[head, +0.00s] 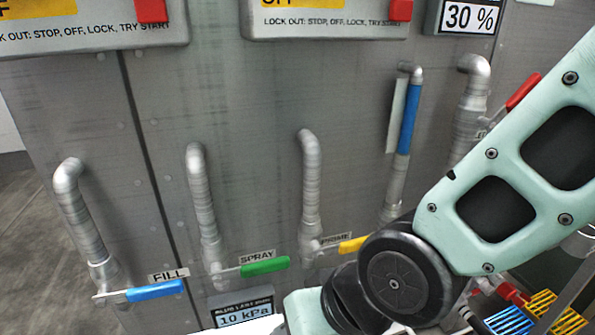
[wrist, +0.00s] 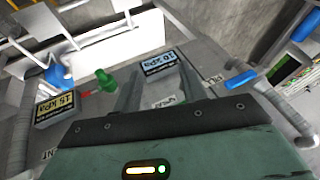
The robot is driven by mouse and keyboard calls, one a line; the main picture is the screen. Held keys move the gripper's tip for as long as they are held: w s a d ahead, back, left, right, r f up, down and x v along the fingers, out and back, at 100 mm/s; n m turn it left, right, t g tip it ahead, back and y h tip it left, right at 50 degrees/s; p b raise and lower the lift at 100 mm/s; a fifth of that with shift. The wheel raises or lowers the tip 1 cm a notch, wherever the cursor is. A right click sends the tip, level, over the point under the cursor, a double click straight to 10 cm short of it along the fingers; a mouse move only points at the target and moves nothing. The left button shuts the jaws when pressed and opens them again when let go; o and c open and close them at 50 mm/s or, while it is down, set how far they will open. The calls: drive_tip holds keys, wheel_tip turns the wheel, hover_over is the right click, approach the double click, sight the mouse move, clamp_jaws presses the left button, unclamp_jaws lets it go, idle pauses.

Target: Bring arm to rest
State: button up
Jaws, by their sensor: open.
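My mint-green arm (head: 500,180) crosses the right side of the head view, bent at a dark round joint low in the picture. My gripper is outside the head view. A display reading 10 kPa (wrist: 160,62) shows beyond the fingertips. I cannot tell how far the fingers are from the panel.
The grey panel has pipes with a blue FILL handle (head: 155,291), a green SPRAY handle (head: 265,267) and a yellow PRIME handle (head: 353,244). An upright blue handle (head: 408,118) and a red handle (head: 523,91) are near my arm. Floor shows at left.

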drive_tip(key=s+d+r+n+g+h, duration=0.1)
drive_tip(key=s+d+r+n+h, duration=0.1)
drive_tip(key=d, duration=0.5)
drive_tip(key=s+d+r+n+g+h, duration=0.1)
drive_tip(key=d+n+g+h, duration=0.1)
drive_tip(key=d, duration=0.4)
wheel_tip(320, 180, up, 16)
drive_tip(key=p, duration=1.6)
drive_tip(key=shift+s+d+r+h, duration=0.2)
drive_tip(key=shift+d+h, duration=0.1)
drive_tip(key=shift+d, duration=0.05)
